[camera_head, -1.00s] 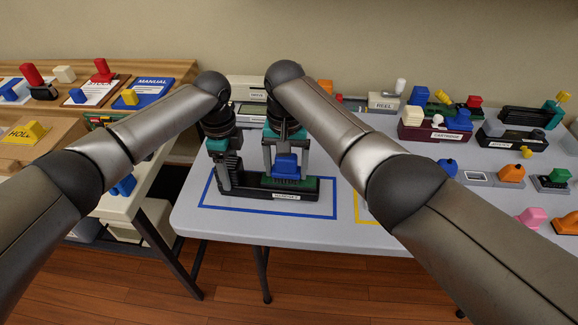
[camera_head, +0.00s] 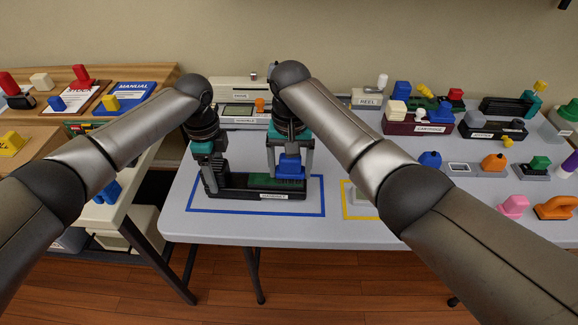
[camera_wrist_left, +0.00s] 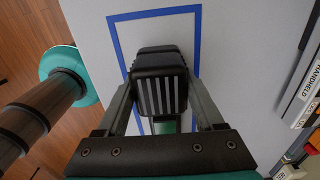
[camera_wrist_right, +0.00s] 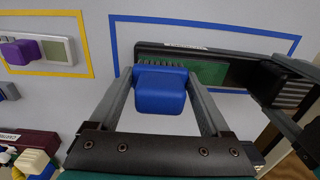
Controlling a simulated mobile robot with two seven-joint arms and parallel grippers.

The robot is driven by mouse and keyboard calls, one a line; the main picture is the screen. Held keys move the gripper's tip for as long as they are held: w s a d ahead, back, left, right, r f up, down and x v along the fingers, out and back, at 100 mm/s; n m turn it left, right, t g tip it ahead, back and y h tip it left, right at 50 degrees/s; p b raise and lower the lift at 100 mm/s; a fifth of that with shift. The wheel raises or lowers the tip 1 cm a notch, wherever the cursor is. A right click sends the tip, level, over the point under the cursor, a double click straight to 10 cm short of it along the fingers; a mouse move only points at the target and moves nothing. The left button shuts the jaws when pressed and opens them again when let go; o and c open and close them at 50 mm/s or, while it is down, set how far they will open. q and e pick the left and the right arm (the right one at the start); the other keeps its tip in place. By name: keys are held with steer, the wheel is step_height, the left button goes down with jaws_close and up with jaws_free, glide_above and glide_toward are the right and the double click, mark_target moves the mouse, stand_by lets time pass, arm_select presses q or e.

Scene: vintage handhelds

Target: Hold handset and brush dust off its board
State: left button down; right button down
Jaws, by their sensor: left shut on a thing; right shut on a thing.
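The handset is a long black tray-like body (camera_head: 240,193) with a white label, lying inside the blue taped rectangle in the head view. A green board (camera_wrist_right: 205,71) shows inside it. My left gripper (camera_head: 209,185) is shut on the ribbed black block at the handset's left end, which shows in the left wrist view (camera_wrist_left: 159,95). My right gripper (camera_head: 290,170) is shut on the blue handle of the brush (camera_wrist_right: 160,90). The brush's bristles (camera_wrist_right: 160,63) are at the board's end away from my left gripper; whether they touch it is hard to tell.
A yellow taped rectangle (camera_head: 345,212) lies right of the blue one (camera_head: 250,213). Labelled trays such as the cartridge tray (camera_head: 410,127) and several small colored items fill the table's right side. A side table with a blue manual (camera_head: 130,92) stands at the left.

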arm_select(q)
steer(key=shift+s+f, duration=0.15)
steer(key=shift+f, duration=0.05)
arm_select(e)
steer(key=shift+s+d+f, duration=0.1)
steer(key=shift+f, duration=0.05)
steer(key=shift+r, duration=5.05)
arm_select(q)
steer(key=shift+c, duration=1.8)
jaws_free()
steer(key=o, duration=0.4)
steer(key=shift+r, duration=0.1)
steer(key=shift+c, duration=0.2)
steer(key=shift+w+r, duration=0.2)
steer(key=shift+r, duration=3.65)
steer(key=shift+r, duration=0.1)
